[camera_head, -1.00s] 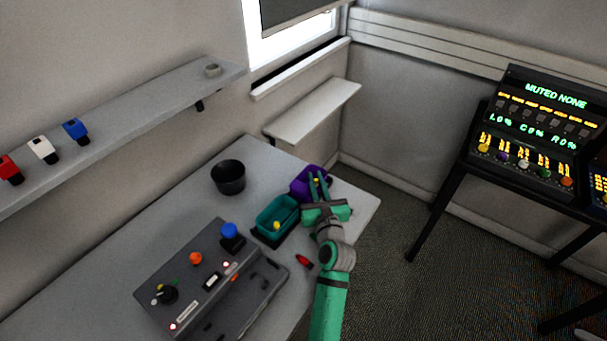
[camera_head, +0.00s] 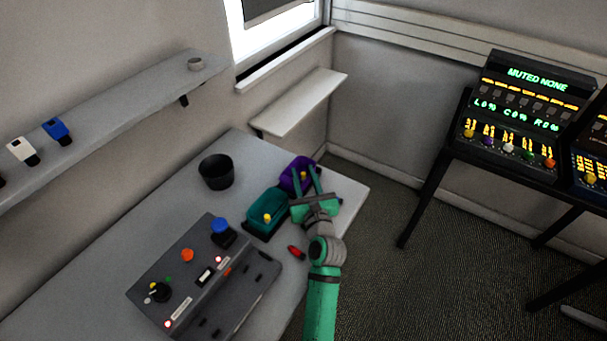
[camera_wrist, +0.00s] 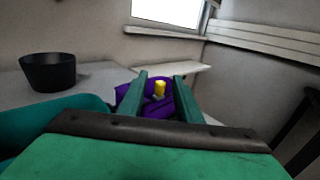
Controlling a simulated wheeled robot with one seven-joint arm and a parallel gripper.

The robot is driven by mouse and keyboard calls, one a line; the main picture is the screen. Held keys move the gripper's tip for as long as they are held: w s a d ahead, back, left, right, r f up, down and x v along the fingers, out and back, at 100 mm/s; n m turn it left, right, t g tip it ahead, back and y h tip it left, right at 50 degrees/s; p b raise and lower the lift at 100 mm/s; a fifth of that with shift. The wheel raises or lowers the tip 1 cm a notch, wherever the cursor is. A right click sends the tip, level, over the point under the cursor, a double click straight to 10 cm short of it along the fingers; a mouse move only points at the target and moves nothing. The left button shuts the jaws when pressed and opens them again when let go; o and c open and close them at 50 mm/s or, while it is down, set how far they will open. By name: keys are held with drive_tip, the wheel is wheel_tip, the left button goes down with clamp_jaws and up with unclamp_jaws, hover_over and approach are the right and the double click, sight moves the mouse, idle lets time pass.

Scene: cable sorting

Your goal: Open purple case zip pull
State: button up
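The purple case (camera_head: 291,181) sits at the far right end of the table, with a small yellow zip pull (camera_head: 304,175) on it. In the wrist view the yellow pull (camera_wrist: 159,89) stands up between my fingertips, in front of the purple fabric (camera_wrist: 128,94). My gripper (camera_head: 307,180) is open, its two green fingers reaching over the case on either side of the pull. I see gaps between the pull and both fingers. The fingers and palm hide part of the case.
A teal case (camera_head: 262,206) with a yellow pull lies just left of my gripper. A black cup (camera_head: 216,173), a grey control box (camera_head: 190,285) and a small red item (camera_head: 296,252) are on the table. A pale shelf (camera_head: 300,102) is on the wall behind.

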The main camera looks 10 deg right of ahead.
drive_tip(key=s, duration=0.6)
drive_tip(key=s+d, duration=0.1)
drive_tip(key=s, duration=0.3)
drive_tip(key=shift+s, duration=0.1)
